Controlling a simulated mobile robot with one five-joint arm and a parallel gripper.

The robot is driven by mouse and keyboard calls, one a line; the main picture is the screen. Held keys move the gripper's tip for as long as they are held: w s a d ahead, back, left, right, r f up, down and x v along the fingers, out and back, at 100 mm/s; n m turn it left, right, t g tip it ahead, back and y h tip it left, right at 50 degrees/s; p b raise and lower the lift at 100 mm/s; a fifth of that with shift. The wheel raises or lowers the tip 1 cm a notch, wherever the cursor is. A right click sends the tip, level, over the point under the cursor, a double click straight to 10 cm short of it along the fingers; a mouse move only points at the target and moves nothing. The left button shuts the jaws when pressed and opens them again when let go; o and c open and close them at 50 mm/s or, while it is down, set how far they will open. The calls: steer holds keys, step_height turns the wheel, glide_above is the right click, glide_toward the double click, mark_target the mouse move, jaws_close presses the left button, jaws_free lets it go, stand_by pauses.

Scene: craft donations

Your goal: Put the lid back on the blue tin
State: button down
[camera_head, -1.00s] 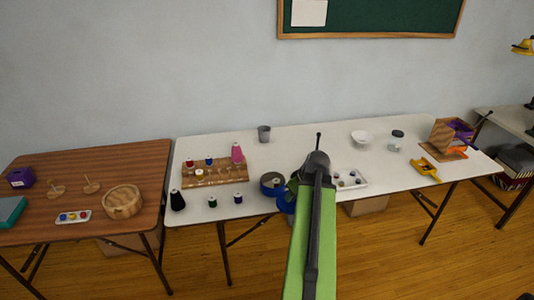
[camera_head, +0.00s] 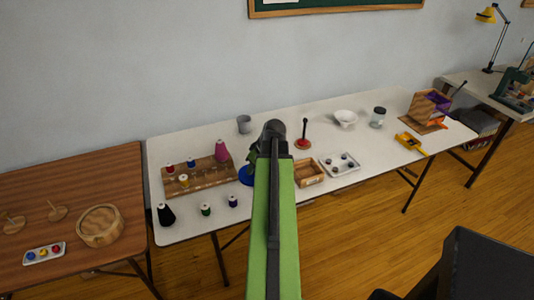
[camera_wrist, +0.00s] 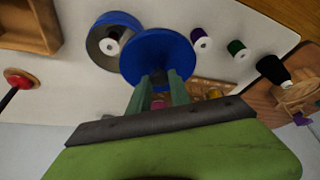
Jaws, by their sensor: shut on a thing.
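The blue lid (camera_wrist: 158,52) is a round disc in my gripper (camera_wrist: 161,86), held by a dark knob at its middle. The blue tin (camera_wrist: 113,24) stands open on the white table, with a white-topped spool visible inside. In the wrist view the lid overlaps the tin's right edge, so it is off to one side of the tin. I cannot tell the height between them. In the head view part of the lid (camera_head: 246,178) shows left of my arm, below my gripper (camera_head: 253,163). My arm hides the tin there.
Several thread spools (camera_head: 233,201) stand at the table's front left, before a wooden spool rack (camera_head: 205,181). Right of my arm are a wooden box (camera_head: 309,181), a red-based black rod (camera_head: 303,145) and a tray of small round things (camera_head: 327,170). A grey cup (camera_head: 244,124) stands behind.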

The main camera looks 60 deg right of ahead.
steer(key=s+d+r+n, duration=0.2)
steer(key=d, duration=0.6)
steer(key=shift+y, duration=0.3)
steer(key=f+b, duration=0.3)
steer(key=f, duration=0.1)
steer(key=f+b, duration=0.2)
steer(key=f, duration=0.1)
steer(key=shift+w+a+b, duration=0.1)
steer(key=shift+a+b, duration=0.15)
steer(key=shift+b, duration=0.05)
steer(key=shift+f, duration=0.1)
stand_by(1.0)
steer(key=c, duration=1.1)
jaws_free()
steer(key=shift+o, duration=0.3)
steer(key=o, duration=0.4)
steer(key=shift+w, duration=0.1)
